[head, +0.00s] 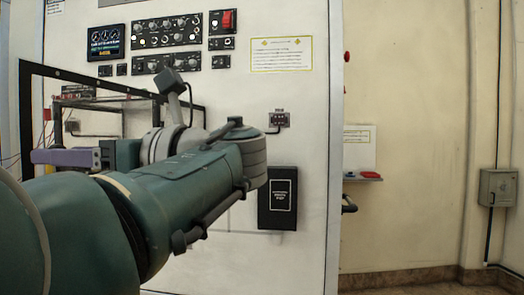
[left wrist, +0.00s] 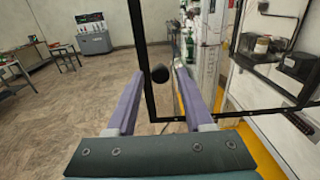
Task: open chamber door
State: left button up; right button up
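The chamber door shows as a black frame (head: 95,78) around a clear pane at the left of the head view. It stands out from the white cabinet. In the left wrist view the door's black frame (left wrist: 140,60) runs upright in front of me, with a round dark knob (left wrist: 160,73) beside it. My left gripper (left wrist: 157,72) is open, its two purple fingers apart, with the knob between or just beyond the fingertips. Contact cannot be told. In the head view the left gripper (head: 65,157) points left; the knob is hidden there. My right gripper is not in view.
The white cabinet (head: 310,200) carries control panels (head: 166,32) and a black box (head: 278,198). A shelf inside the chamber holds jars (left wrist: 262,45). Open floor (left wrist: 50,115) lies left of the door, with a table and a grey console (left wrist: 93,35) farther back.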

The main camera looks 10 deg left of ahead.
pick_arm(q)
jog(key=shift+o, duration=0.4)
jog(key=shift+r, duration=0.1)
jog(key=shift+r, duration=0.35)
notch_tip(320, 180, up, 19)
jog(key=p, duration=0.1)
jog(key=shift+p, duration=0.3)
jog(key=shift+s+r, duration=0.1)
